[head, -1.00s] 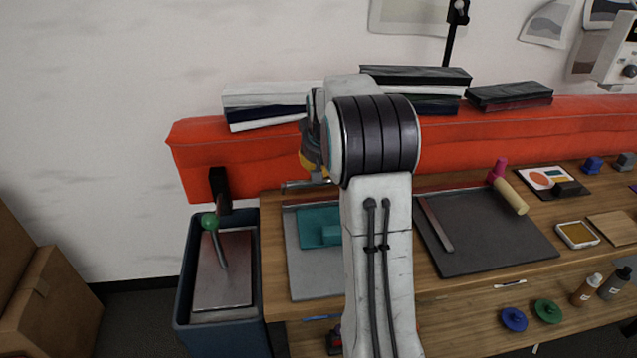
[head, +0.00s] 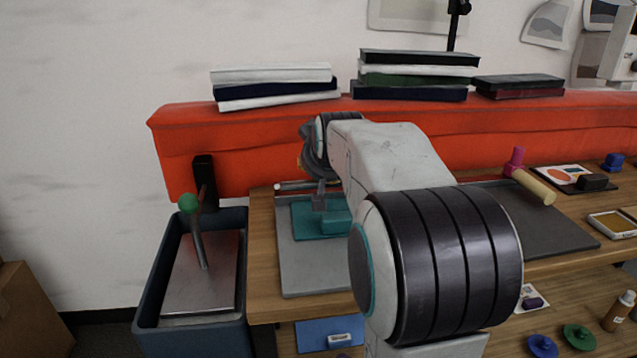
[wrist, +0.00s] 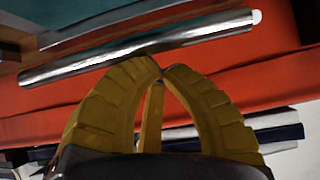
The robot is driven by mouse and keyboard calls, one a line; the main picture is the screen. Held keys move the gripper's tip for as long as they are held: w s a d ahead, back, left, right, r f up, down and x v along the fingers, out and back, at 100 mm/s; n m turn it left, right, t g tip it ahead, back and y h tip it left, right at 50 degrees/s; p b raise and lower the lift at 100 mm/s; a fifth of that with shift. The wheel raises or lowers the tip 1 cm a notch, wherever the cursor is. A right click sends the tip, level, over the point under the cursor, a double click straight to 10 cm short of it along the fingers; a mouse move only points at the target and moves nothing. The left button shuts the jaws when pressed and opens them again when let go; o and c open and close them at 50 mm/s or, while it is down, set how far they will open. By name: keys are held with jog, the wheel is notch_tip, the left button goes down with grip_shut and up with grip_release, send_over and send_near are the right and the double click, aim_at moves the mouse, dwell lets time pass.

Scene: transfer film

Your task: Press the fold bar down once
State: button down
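The fold bar is a shiny metal bar (head: 293,186) with a white end, at the back edge of the grey board (head: 305,272) on the bench. In the wrist view the bar (wrist: 120,54) crosses above my fingertips, its white end at right. My gripper (wrist: 160,69) has yellow ribbed fingers whose tips come together, with nothing seen between them. The tips lie very close to the bar in the picture; I cannot tell whether they touch it. In the head view my arm hides most of the gripper and the bar's right part. A teal block (head: 335,222) sits on the board.
A red padded ledge (head: 240,125) behind the bench carries stacks of books (head: 275,87). A blue bin (head: 150,300) with a metal plate and a green-knobbed lever (head: 195,235) stands left. A dark mat (head: 560,235) with a roller (head: 533,187) lies right.

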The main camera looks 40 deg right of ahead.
jog(key=f+b, duration=0.1)
jog(key=s+b, duration=0.1)
jog(key=b, duration=0.1)
jog(key=shift+a+f+t, duration=0.25)
jog(key=shift+f+t, duration=0.1)
jog(key=shift+t, duration=0.05)
jog(key=f+b, duration=0.1)
jog(key=b, duration=0.1)
jog(key=s+f+b, duration=0.1)
jog(key=b, duration=0.1)
jog(key=shift+s+a+f+b, duration=0.1)
jog(key=shift+s+a+b, duration=0.05)
jog(key=shift+a+b, duration=0.2)
jog(key=shift+f, duration=0.1)
jog(key=shift+s, duration=0.1)
